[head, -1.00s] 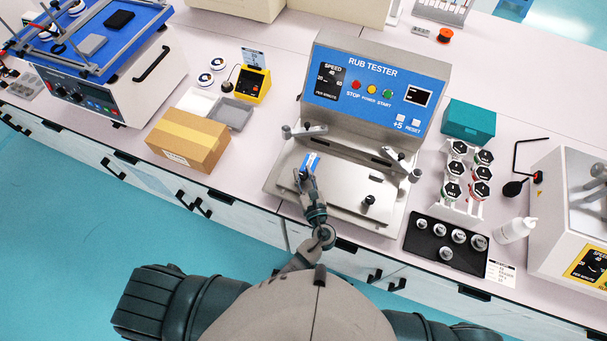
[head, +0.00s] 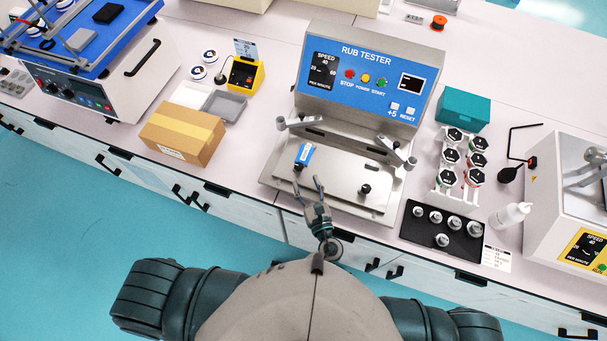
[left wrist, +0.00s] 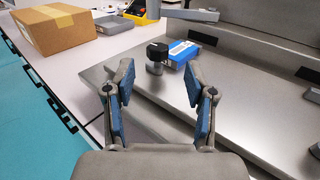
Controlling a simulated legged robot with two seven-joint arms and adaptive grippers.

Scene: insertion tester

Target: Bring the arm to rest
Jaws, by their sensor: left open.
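My left gripper (head: 311,186) is at the front edge of the rub tester (head: 372,75) in the head view. In the left wrist view its two blue-padded fingers (left wrist: 159,100) stand apart with nothing between them. A small blue and white block (head: 304,155) lies on the tester's metal plate beyond the fingertips, beside a black knob at the plate's left. The block also shows in the left wrist view (left wrist: 183,52), apart from the fingers. My right gripper is not in view.
A cardboard box (head: 183,134) stands left of the tester. A black tray with several metal weights (head: 441,228) and a stand of several capped jars (head: 463,158) are to the right. A white bottle (head: 510,215) stands near the second machine. The bench front edge is close.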

